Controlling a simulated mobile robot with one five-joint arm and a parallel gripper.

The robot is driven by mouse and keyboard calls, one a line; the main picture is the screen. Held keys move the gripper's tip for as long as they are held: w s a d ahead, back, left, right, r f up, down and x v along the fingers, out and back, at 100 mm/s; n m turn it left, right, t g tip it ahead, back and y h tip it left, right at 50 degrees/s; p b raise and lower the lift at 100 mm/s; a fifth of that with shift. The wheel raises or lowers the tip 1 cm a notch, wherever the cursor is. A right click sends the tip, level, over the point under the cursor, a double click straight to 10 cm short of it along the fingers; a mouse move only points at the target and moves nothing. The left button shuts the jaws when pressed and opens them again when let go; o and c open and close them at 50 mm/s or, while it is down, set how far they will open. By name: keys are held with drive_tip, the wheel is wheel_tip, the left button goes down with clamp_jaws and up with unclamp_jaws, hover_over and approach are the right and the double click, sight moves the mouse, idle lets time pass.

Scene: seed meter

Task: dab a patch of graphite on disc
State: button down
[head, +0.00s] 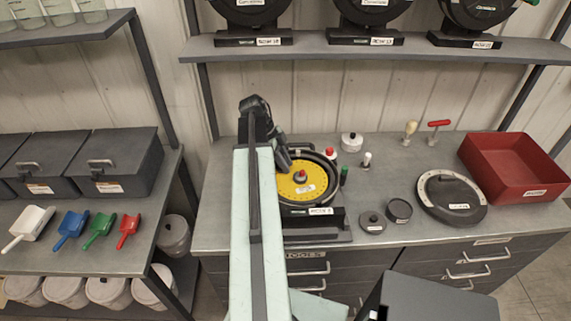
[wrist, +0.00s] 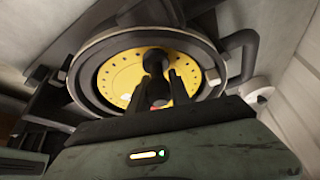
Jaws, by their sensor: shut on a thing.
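The yellow disc (head: 291,190) with holes around its edge lies in the dark round seed meter housing (head: 320,226) on the bench. A red-topped knob (head: 301,175) stands at its middle. My gripper (head: 284,164) is over the disc's upper left part in the head view. In the wrist view, my gripper (wrist: 160,92) is shut on a small dark tool (wrist: 155,62) with a rounded end, with a bit of red low between the fingers. The tool's end overlaps the yellow disc (wrist: 118,74); I cannot tell whether it touches. No graphite patch can be made out.
Beside the housing stand a white-lidded pot (head: 351,142), a small white-topped tool (head: 366,160), dark round tins (head: 399,210) and a dark round plate (head: 451,195). A red bin (head: 515,168) is at right. A shelf (head: 400,50) with dark meters hangs above.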

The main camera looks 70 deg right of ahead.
drive_tip(key=shift+f, duration=0.1)
drive_tip(key=shift+s+d, duration=1)
drive_tip(key=shift+s, duration=0.3)
drive_tip(key=shift+s+d, duration=1)
drive_tip(key=shift+s, duration=0.25)
drive_tip(key=shift+s+d, duration=1)
drive_tip(key=shift+s, duration=0.3)
drive_tip(key=shift+w+a, duration=0.1)
drive_tip(key=shift+w+a, duration=0.95)
drive_tip(key=shift+w, duration=0.3)
drive_tip(key=shift+a, duration=0.1)
drive_tip(key=shift+w+a, duration=0.95)
drive_tip(key=shift+w, duration=0.3)
drive_tip(key=shift+w+a, duration=0.9)
drive_tip(key=shift+w, duration=0.35)
